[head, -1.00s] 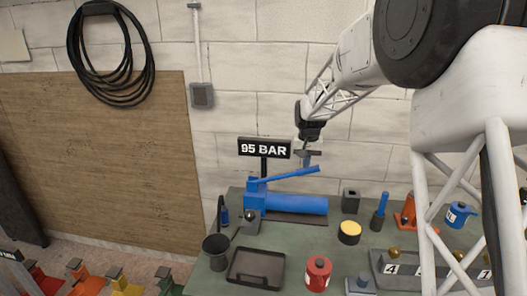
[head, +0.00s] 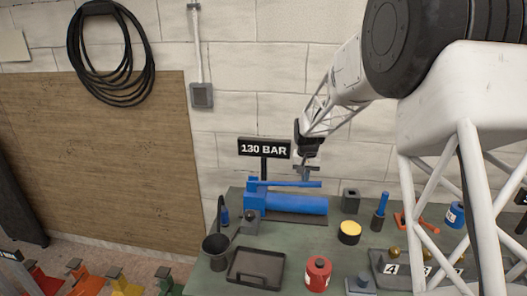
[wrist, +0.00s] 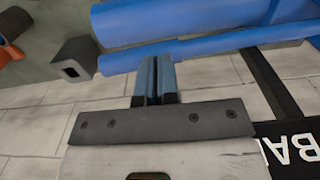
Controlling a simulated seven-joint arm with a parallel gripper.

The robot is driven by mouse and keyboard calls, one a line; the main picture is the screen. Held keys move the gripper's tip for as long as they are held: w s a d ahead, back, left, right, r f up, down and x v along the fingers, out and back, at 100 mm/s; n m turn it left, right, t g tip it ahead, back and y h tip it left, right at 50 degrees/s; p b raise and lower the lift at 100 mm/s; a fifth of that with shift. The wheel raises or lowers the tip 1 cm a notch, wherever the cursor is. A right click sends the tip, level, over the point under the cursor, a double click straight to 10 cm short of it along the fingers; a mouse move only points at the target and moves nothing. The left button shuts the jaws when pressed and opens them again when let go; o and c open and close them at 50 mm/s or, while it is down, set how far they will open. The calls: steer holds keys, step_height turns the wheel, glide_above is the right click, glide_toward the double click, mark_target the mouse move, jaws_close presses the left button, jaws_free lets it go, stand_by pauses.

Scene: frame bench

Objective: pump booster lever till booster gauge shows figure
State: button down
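The booster pump (head: 295,204) is a blue cylinder with a block at its left end, on the green bench. Its blue lever (head: 290,184) lies about level above the cylinder. The gauge sign (head: 265,148) behind it reads 130 BAR. My gripper (head: 308,177) is above the lever near its free right end. In the wrist view my gripper's two fingers (wrist: 155,72) are together with nothing between them. Their tips are at the edge of the lever (wrist: 215,46); touching or just apart, I cannot tell. The pump cylinder (wrist: 175,20) shows beyond the lever.
A dark tray (head: 255,268), a dark cup (head: 216,250), a yellow-topped can (head: 349,232) and a red can (head: 318,273) stand in front of the pump. A grey square socket (head: 351,200) stands to its right. A block wall is close behind.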

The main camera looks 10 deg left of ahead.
steer(key=shift+f, duration=0.75)
steer(key=shift+r, duration=3.75)
steer(key=shift+f, duration=0.15)
stand_by(0.8)
stand_by(2.1)
stand_by(0.4)
